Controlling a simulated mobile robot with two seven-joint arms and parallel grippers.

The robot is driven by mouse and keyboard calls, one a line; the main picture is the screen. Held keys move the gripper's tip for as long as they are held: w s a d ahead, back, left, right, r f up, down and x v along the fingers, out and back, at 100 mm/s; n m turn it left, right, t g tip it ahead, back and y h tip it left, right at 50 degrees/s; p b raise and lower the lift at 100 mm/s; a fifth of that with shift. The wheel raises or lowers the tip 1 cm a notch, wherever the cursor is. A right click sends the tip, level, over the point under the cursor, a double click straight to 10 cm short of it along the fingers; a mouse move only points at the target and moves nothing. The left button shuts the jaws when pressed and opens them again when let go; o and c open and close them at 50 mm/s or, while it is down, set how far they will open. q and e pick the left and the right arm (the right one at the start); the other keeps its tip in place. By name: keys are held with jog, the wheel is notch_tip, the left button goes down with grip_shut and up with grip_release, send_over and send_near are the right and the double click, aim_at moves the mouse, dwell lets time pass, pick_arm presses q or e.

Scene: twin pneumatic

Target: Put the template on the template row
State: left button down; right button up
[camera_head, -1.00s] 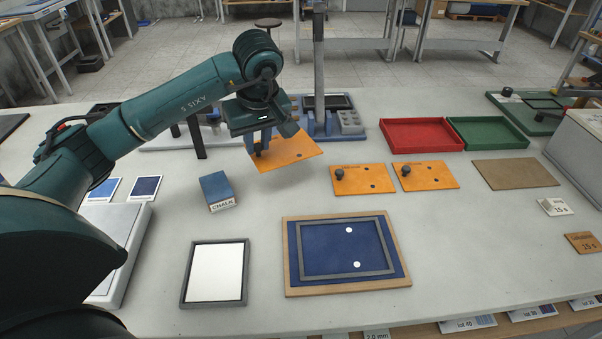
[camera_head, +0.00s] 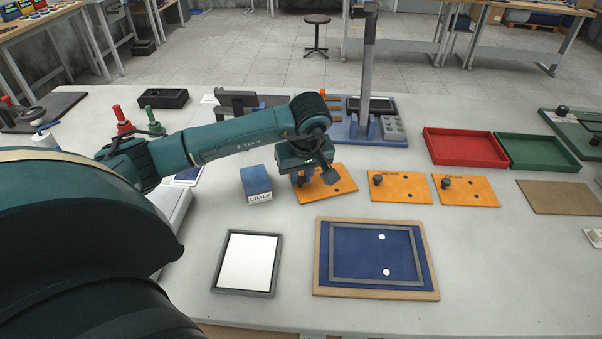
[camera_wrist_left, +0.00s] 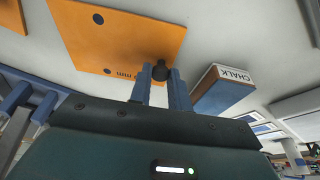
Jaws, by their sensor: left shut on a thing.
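An orange template (camera_head: 339,183) with a dark knob is at my left gripper (camera_head: 301,181), left of two other orange templates (camera_head: 400,188) (camera_head: 465,192) in line with it. In the left wrist view the blue fingers of my gripper (camera_wrist_left: 158,82) are closed on the black knob (camera_wrist_left: 160,70) of the orange template (camera_wrist_left: 115,32). The held template looks about level and low at the table; I cannot tell if it touches. Its left part is hidden behind the gripper. My right gripper is not in view.
A blue chalk box (camera_head: 256,183) stands just left of my left gripper. A white-faced framed panel (camera_head: 247,262) and a blue board with a grey frame (camera_head: 375,252) lie in front. Red (camera_head: 465,160) and green (camera_head: 537,164) trays are at the back right.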

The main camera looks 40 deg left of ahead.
pick_arm(q)
jog(key=c, duration=1.3)
grip_release()
jog(key=shift+f, duration=0.1)
jog(key=b+v, duration=0.1)
jog(key=v, duration=1.1)
